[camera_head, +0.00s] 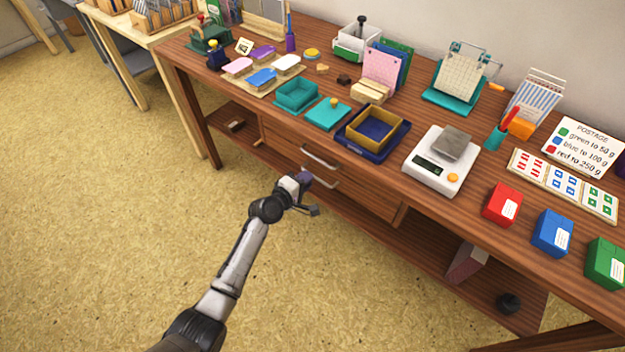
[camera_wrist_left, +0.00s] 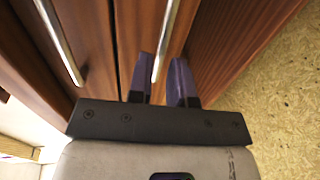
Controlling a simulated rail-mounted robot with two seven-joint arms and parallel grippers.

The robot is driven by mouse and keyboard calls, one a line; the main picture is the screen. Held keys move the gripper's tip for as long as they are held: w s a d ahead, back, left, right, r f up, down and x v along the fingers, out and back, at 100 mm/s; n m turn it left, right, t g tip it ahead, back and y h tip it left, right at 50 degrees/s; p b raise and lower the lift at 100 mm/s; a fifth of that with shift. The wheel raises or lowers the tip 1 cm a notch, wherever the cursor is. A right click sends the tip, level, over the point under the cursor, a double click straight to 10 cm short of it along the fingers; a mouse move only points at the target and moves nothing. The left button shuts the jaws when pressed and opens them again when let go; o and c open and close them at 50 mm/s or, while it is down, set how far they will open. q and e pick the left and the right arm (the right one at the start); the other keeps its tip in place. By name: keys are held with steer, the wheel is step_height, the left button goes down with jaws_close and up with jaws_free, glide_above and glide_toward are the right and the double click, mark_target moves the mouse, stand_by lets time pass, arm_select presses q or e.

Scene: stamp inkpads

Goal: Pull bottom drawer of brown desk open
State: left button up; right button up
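The brown desk (camera_head: 235,98) runs diagonally across the head view, with two stacked drawers in its front. The upper drawer's metal handle (camera_head: 320,156) is clear of my gripper. The bottom drawer's handle (camera_head: 328,181) is partly hidden by my left gripper (camera_head: 308,190). In the left wrist view, the bottom handle (camera_wrist_left: 166,38) has its near end between the two purple fingertips of my left gripper (camera_wrist_left: 163,78), which are apart. Contact with the handle cannot be told. The upper handle (camera_wrist_left: 62,42) lies to the left there. Both drawers look closed. My right gripper is not in view.
The desktop holds a teal box (camera_head: 297,95), a dark blue tray (camera_head: 348,143), a white scale (camera_head: 438,160) and red (camera_head: 502,204), blue (camera_head: 552,233) and green (camera_head: 605,262) boxes. An open lower shelf (camera_head: 425,255) runs below. The yellowish floor (camera_head: 120,220) in front is clear.

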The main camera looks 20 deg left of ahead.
arm_select(q)
steer(key=shift+b+x, duration=0.7)
steer(key=shift+x, duration=1.05)
steer(key=shift+s, duration=0.1)
steer(key=shift+c, duration=0.4)
jaws_close()
